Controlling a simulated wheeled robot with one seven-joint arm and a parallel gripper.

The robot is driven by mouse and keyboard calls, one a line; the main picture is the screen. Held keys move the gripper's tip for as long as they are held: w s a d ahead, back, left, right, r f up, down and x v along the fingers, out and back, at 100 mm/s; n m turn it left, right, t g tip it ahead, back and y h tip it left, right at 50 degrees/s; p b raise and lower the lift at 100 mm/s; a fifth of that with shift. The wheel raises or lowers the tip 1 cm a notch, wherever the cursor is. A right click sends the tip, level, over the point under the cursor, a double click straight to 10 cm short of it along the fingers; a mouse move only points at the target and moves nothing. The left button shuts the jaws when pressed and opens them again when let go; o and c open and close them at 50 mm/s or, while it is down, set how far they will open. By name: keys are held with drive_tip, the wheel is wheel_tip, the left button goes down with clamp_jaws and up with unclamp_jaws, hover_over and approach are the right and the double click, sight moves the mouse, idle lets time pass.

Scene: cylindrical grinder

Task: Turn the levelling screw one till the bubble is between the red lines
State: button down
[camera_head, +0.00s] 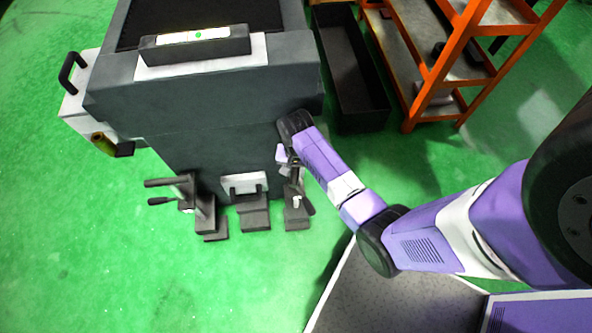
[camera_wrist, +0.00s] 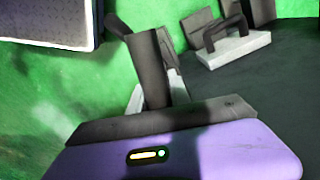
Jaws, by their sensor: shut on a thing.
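A level with a white vial strip (camera_head: 180,37) sits in a dark block on top of the machine. Its green bubble (camera_head: 198,35) shows slightly right of the strip's middle; the red lines are too small to make out. The right-hand levelling screw (camera_head: 297,200) stands by the machine's lower right corner. My gripper (camera_head: 288,160) is at its upper end, shut on it, and hides part of it. In the wrist view a dark finger or post and a black handle (camera_wrist: 117,24) overlap, so the exact contact is unclear. Another levelling screw with black handles (camera_head: 168,183) stands to the left.
The dark grey machine (camera_head: 215,150) stands close beside my gripper. A white plate with a black handle (camera_head: 246,184) lies between the screws. A dark open bin (camera_head: 350,75) and an orange shelf (camera_head: 445,65) stand to the right.

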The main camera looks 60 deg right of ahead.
idle(0.3)
drive_tip(key=c, duration=1.2)
unclamp_jaws()
drive_tip(key=shift+r+p, duration=0.7)
drive_tip(key=shift+r, duration=3.25)
